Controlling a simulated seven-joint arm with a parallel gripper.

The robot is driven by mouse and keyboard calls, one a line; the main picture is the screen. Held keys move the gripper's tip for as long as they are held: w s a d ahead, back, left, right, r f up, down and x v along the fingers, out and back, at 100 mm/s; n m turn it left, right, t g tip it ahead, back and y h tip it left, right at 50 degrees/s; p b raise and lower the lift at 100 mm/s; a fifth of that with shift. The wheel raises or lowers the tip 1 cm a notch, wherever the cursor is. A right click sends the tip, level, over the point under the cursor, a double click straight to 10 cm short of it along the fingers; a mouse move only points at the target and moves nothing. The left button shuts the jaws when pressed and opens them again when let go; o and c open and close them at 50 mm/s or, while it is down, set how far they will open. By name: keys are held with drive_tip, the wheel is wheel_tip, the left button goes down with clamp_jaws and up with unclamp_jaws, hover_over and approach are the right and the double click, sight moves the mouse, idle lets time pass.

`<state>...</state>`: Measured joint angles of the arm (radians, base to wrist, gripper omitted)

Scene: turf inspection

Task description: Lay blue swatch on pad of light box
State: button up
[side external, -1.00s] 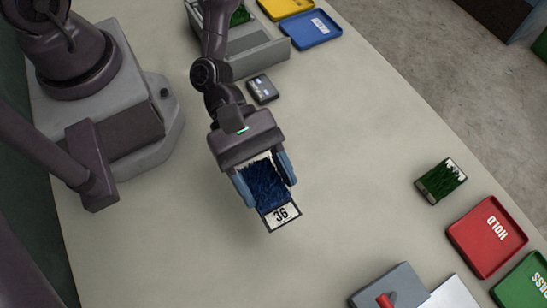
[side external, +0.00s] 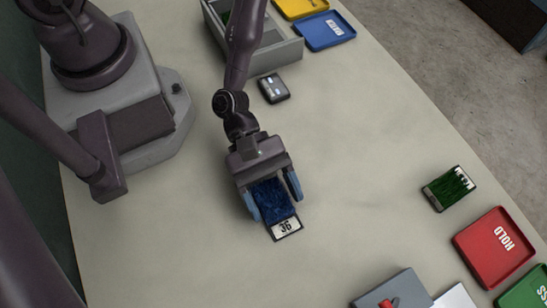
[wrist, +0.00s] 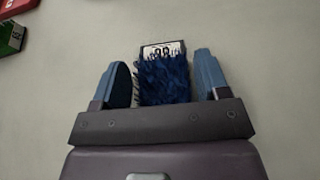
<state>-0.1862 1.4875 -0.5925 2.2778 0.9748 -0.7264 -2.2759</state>
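The blue swatch (side external: 270,197) is a small tile with dark blue turf and a white end label reading 36. It also shows in the wrist view (wrist: 163,80), between my fingers. My gripper (side external: 272,196) is low over the bench with one blue finger on each side of the swatch. In the wrist view my gripper (wrist: 163,78) shows a gap at the right finger and a narrower one at the left, so it looks open around the swatch. A grey box (side external: 392,290) with a red part is cut off at the bottom edge; I cannot tell whether it is the light box.
A green swatch (side external: 450,190) lies at the right, near the red HOLD tray (side external: 480,252) and a green tray (side external: 528,296). A white panel (side external: 456,299) is beside the grey box. A grey bin (side external: 283,52), blue tray (side external: 326,32) and small device (side external: 273,88) are at the back.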

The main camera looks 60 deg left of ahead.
drive_tip(key=shift+o, duration=0.8)
drive_tip(key=shift+r, duration=0.2)
drive_tip(key=v, duration=1)
drive_tip(key=shift+a+r, duration=0.15)
drive_tip(key=shift+a, duration=0.15)
drive_tip(key=shift+o, duration=0.5)
drive_tip(key=shift+a+r, duration=0.25)
drive_tip(key=shift+a, duration=0.35)
